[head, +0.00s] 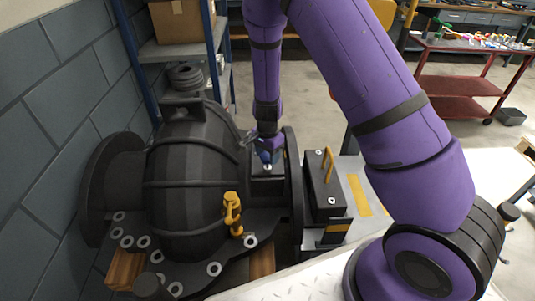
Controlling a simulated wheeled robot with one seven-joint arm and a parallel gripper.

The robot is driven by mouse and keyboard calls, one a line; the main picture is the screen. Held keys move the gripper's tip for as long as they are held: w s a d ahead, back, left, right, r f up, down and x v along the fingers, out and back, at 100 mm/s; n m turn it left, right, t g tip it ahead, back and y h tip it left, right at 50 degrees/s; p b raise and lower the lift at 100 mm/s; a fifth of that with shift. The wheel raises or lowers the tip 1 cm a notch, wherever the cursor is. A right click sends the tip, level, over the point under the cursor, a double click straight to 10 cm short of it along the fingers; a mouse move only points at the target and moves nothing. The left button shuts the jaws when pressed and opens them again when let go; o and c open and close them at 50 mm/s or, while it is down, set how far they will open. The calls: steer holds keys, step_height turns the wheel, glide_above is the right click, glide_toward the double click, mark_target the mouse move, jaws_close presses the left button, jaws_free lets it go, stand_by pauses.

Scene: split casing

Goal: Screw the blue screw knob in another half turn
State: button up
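The dark split casing (190,185) stands at the left, with a round flange and a ring of bolts along its lower edge. A small blue screw knob (265,157) shows beside the casing, above a dark block. My purple arm reaches down from above, and my gripper (266,146) is right at the knob. The gripper is small here and partly merges with the dark parts around it. I cannot tell whether its fingers are closed on the knob or only around it.
A yellow fitting (232,212) stands upright on the casing's near flange. A dark box with a yellow handle (328,165) sits to the right of the knob. A brick wall (50,110) bounds the left. Shelves (180,48) stand behind; a red cart (465,80) is far right.

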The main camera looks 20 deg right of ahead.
mark_target(267, 155)
steer(key=o, duration=0.4)
steer(key=shift+r, duration=0.1)
step_height(267, 155, up, 11)
steer(key=shift+f, duration=0.15)
stand_by(0.5)
